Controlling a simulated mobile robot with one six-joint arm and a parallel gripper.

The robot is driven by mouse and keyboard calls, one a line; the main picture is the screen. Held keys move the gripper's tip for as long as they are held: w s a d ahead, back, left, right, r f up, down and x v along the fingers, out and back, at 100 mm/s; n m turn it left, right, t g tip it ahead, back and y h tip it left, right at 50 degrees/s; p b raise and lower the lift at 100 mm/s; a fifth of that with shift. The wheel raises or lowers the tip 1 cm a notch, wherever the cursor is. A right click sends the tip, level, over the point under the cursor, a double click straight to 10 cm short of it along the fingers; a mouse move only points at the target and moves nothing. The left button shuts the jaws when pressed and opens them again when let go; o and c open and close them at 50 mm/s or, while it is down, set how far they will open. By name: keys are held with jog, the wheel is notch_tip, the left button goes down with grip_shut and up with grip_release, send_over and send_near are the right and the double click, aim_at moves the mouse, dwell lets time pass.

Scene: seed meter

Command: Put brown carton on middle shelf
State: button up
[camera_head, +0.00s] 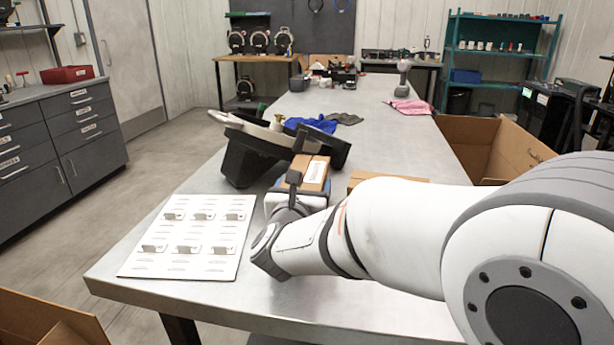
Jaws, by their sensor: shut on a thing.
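My gripper (297,160) is shut on a small brown carton (314,172) with a white label. It holds the carton above the grey table, just in front of a black seed meter housing (245,155). One dark finger shows at the near left side of the carton; the rest of the grip is partly hidden. A teal rack (450,65) with several shelves stands at the far back right, with small items on its levels. I cannot tell whether its middle level is the shelf named in the task. Another brown cardboard piece (386,177) shows partly behind my arm.
A white board (190,262) with several metal clips lies at the table's front left. Blue cloth (312,124), a pink cloth (410,107) and tools lie farther back. An open cardboard box (475,130) stands right of the table. Bare table shows at front centre.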

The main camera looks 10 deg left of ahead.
jog(key=shift+w+d+f, duration=0.15)
jog(key=shift+w+f, duration=0.05)
jog(key=shift+w, duration=0.1)
jog(key=shift+f+b, duration=0.15)
jog(key=shift+b, duration=0.25)
jog(key=o, duration=1.5)
jog(key=shift+c, duration=0.2)
